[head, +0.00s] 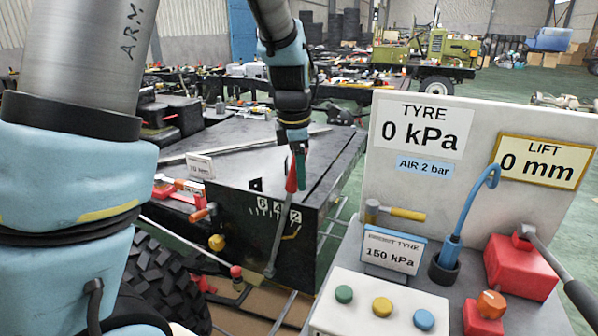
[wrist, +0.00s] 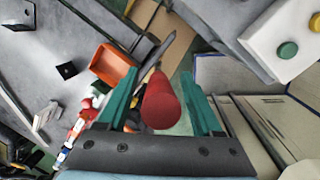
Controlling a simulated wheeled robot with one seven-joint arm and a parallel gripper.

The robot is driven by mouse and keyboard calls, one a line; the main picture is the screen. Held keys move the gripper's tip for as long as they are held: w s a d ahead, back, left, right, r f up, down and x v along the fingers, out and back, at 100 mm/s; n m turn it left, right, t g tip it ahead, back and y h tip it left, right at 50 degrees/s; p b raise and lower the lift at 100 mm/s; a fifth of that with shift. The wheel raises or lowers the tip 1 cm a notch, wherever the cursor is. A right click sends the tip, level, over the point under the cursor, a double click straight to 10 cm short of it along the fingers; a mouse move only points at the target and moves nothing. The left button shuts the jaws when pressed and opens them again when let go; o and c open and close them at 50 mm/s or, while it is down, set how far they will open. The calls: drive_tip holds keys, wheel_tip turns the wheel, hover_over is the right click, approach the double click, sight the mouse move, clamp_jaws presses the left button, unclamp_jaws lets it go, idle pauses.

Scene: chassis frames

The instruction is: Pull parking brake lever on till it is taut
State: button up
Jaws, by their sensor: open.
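The parking brake lever is a grey metal rod with a red tapered grip (head: 291,180). My gripper (head: 298,168) points down at the red grip from above. In the wrist view the red grip (wrist: 161,103) lies between the two green fingers, which stand open on either side with gaps visible. I cannot tell whether either finger touches it.
A white panel (head: 420,135) reads tyre 0 kPa and lift 0 mm. Below it a console carries green, yellow and blue buttons (head: 382,307), a blue hose (head: 465,205) and a red jack block (head: 520,268). A tyre (head: 165,285) is at lower left.

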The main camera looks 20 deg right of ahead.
drive_tip(key=r, duration=0.3)
drive_tip(key=s+r, duration=0.1)
drive_tip(key=r, duration=0.3)
drive_tip(key=a+r+b, duration=0.1)
drive_tip(key=r, duration=0.2)
drive_tip(key=shift+s+a+r, duration=0.1)
drive_tip(key=shift+s+r, duration=0.05)
drive_tip(key=shift+r, duration=0.15)
